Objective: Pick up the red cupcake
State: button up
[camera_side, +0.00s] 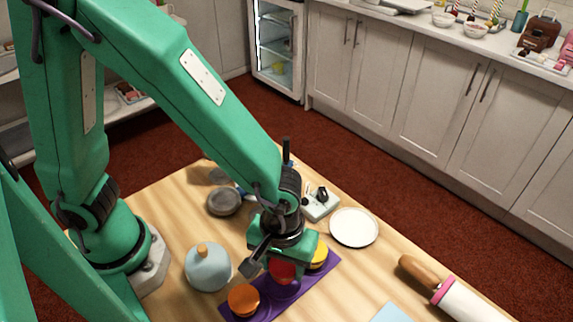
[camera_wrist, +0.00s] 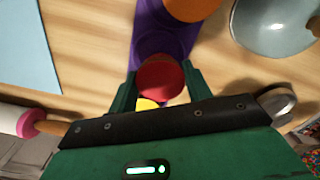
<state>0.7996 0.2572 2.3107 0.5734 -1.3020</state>
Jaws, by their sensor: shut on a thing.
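The red cupcake (camera_wrist: 160,82) is between the two fingers of my gripper (camera_wrist: 160,84) in the wrist view, and the fingers are shut on it. In the side view the red cupcake (camera_side: 282,270) shows just below my gripper (camera_side: 283,258), partly hidden by it. It is over the middle of a purple tray (camera_side: 264,305); I cannot tell whether it touches the tray. An orange cupcake (camera_side: 243,299) sits on the tray's near end. A yellow cupcake (camera_side: 319,256) sits at the far end, partly hidden by my gripper.
A pale blue domed pot (camera_side: 207,268) stands left of the tray. A white plate (camera_side: 354,227) lies behind it to the right. A rolling pin (camera_side: 462,301) lies at the right table edge. A grey dish (camera_side: 223,202) is at the back left. Wood between plate and rolling pin is clear.

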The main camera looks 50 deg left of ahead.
aim_at(283, 266)
jog(key=shift+r, duration=4.1)
